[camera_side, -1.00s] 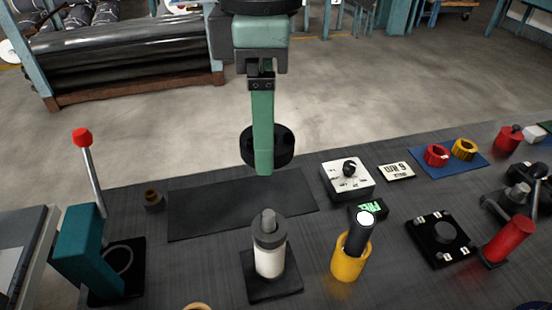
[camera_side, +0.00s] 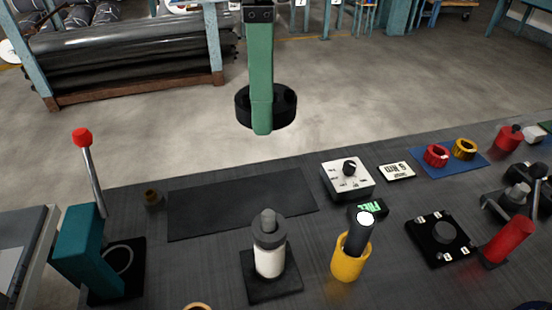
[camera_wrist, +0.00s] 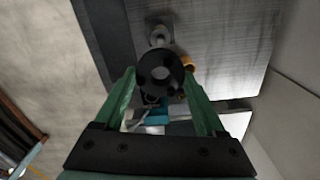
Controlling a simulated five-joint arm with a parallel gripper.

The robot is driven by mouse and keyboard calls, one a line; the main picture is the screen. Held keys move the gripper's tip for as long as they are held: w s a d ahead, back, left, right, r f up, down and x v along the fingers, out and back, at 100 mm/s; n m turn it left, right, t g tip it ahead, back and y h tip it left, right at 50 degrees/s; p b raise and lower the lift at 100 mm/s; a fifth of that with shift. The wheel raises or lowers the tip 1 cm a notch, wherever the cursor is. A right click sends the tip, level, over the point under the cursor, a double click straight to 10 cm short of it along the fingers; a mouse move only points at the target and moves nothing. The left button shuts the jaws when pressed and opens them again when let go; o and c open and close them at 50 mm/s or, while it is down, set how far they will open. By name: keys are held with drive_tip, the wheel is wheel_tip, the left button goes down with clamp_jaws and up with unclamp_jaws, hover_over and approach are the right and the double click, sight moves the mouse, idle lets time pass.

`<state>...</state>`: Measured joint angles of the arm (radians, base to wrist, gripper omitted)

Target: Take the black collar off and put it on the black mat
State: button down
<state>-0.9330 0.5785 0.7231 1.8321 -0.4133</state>
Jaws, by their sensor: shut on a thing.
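The black collar (camera_side: 286,104) is a thick dark ring held up in the air, above and behind the workbench's far edge in the side view. My gripper (camera_side: 262,124) is shut on it, with a green finger across its front. In the wrist view the collar (camera_wrist: 160,90) sits between the two green fingers of my gripper (camera_wrist: 160,76), its hole facing the camera. The black mat (camera_side: 240,203) lies flat and bare on the bench, below the collar in the picture. A post stand (camera_side: 269,262) in front of the mat carries a white sleeve and a grey ring.
A yellow cup (camera_side: 346,262) with a dark handled item stands right of the post. A white dial box (camera_side: 347,180) is at the mat's right end. A teal lever unit (camera_side: 82,255) stands at left, and a small brown-topped knob (camera_side: 152,197) is by the mat's left end.

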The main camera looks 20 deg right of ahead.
drive_tip(key=shift+f, duration=7)
hover_over(285, 202)
drive_tip(key=f, duration=0.1)
wheel_tip(285, 202, down, 14)
drive_tip(key=shift+s+f, duration=0.1)
drive_tip(key=shift+f, duration=2.8)
drive_tip(key=shift+f, duration=0.15)
unclamp_jaws()
